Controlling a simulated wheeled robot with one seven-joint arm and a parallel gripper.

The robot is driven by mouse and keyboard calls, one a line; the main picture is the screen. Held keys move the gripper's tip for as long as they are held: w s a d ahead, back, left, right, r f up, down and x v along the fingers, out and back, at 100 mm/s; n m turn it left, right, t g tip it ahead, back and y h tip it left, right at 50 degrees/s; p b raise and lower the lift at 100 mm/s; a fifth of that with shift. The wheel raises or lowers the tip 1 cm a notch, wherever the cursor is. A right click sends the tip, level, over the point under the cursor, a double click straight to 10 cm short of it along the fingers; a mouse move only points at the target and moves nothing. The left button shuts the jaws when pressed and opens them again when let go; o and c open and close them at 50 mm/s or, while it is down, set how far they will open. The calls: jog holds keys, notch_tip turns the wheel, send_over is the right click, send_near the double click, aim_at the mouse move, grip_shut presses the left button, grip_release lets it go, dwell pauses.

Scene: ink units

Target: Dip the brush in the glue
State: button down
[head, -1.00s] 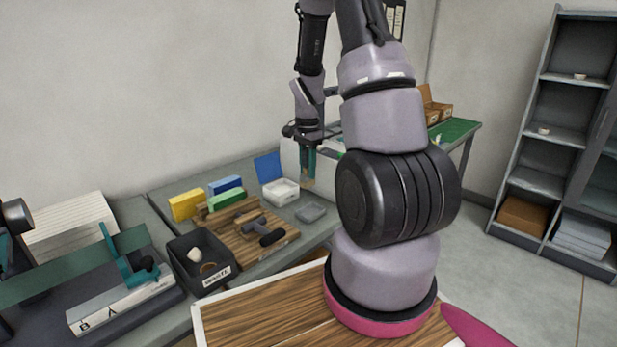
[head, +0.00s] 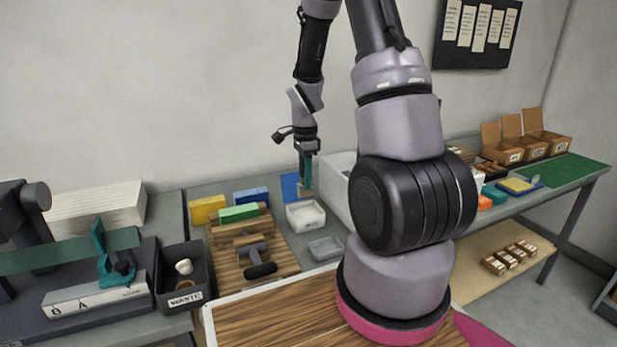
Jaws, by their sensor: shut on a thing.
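My gripper (head: 306,172) points down and is shut on the brush (head: 306,191), whose small tan lower end shows below the teal part at the jaws. Its bristles are too small to make out. The brush is just above a white tub (head: 305,216) with a blue lid (head: 290,186) standing open behind it. This tub may be the glue; I see no label on it. The brush end appears over the tub's back edge, and I cannot tell whether it is inside.
A grey dish (head: 325,248) lies in front of the tub. Left are a wooden rack (head: 284,258) with dark-handled tools, yellow (head: 207,209), blue and green blocks, and a black waste bin (head: 182,299). A white box (head: 341,182) stands close to the right of my gripper.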

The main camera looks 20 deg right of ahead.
aim_at(305, 195)
jog(key=shift+f, duration=2.95)
jog(key=shift+f, duration=0.55)
jog(key=shift+r, duration=3.55)
jog(key=shift+s, duration=0.1)
